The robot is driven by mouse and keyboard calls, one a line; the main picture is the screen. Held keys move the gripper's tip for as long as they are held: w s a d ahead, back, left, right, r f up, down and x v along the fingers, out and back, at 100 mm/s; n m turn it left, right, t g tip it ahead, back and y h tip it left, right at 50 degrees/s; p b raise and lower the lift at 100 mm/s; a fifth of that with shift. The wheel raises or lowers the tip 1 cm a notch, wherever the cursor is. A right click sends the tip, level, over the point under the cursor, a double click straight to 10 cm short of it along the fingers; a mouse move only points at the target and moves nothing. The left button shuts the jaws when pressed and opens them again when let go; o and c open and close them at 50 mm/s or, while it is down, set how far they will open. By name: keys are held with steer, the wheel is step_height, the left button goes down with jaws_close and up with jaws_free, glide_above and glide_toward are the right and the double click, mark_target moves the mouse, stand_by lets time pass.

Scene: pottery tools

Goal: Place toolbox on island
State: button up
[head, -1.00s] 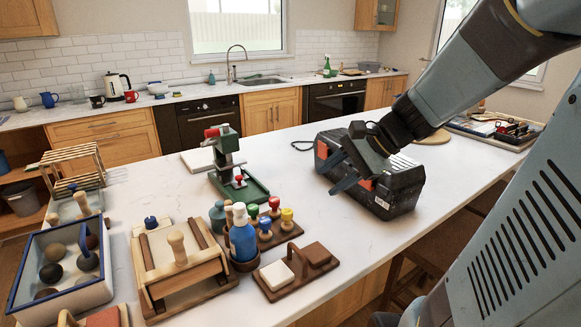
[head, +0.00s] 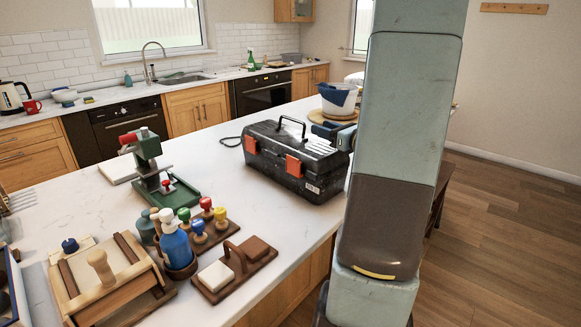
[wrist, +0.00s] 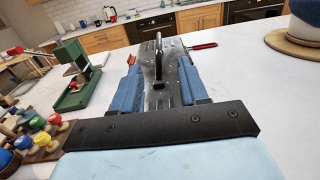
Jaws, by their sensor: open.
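The toolbox (head: 292,168), black with orange latches and a raised handle, sits upright on the white island top (head: 75,200). In the wrist view its grey lid and handle (wrist: 158,62) show ahead, between my fingers in the picture. My gripper (wrist: 160,82) is open, with blue fingers to either side and nothing visibly clamped. In the head view my gripper (head: 336,132) is at the toolbox's far right end, partly hidden by my arm. I cannot tell whether the fingers touch the toolbox.
A green press (head: 160,180), colored stamps (head: 208,225), a blue bottle (head: 175,245) and a wooden frame (head: 105,275) stand left and in front of the toolbox. A white and blue bucket (head: 338,98) stands behind it. Clear countertop lies left of the press.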

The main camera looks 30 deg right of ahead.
mark_target(302, 123)
steer(key=x, duration=0.6)
steer(key=shift+w+a, duration=0.15)
steer(key=shift+w, duration=0.15)
steer(key=shift+f+x, duration=0.15)
steer(key=shift+x, duration=1.15)
steer(key=shift+f+x, duration=0.15)
steer(key=shift+x, duration=1.15)
steer(key=shift+a, duration=0.2)
jaws_close()
steer(key=shift+r, duration=0.1)
